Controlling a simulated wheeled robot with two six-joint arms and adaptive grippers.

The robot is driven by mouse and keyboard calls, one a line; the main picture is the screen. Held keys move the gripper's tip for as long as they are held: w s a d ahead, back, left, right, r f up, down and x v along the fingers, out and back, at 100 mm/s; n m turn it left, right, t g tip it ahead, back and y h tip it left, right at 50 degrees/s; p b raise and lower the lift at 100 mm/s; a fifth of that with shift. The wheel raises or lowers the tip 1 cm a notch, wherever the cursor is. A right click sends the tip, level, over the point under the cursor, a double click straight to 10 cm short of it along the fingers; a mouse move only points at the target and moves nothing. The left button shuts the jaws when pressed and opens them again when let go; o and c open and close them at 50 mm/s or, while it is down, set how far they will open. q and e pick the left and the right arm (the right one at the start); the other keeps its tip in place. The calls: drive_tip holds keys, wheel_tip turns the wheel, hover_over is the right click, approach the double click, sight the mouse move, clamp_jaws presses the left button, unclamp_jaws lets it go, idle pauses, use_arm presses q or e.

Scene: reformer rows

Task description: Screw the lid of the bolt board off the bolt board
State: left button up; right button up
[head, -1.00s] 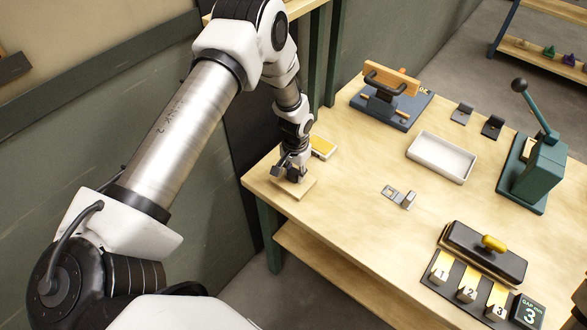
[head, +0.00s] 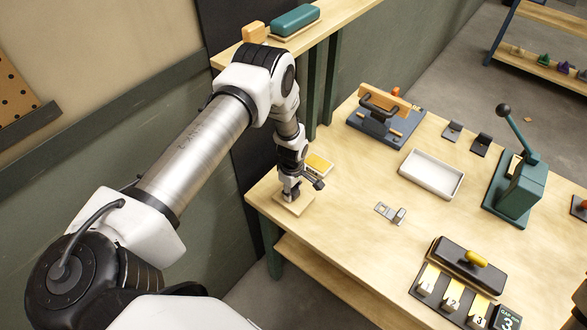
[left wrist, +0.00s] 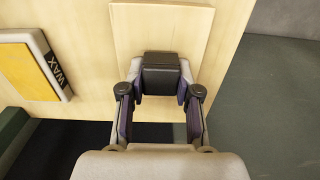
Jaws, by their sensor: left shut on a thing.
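The bolt board (head: 301,206) is a small pale wooden square at the left corner of the workbench. It also shows in the left wrist view (left wrist: 160,26), flat on the bench top. In the left wrist view the fingers of my left gripper (left wrist: 160,88) close around a dark block (left wrist: 161,75) above the board; I take this for the lid. Any bolt is hidden. My right gripper is not in view.
A yellow WAX block (head: 319,166) lies close behind the board.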

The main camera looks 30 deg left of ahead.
use_arm(q)
drive_tip(key=shift+s, duration=0.1)
drive_tip(key=shift+r, duration=2.25)
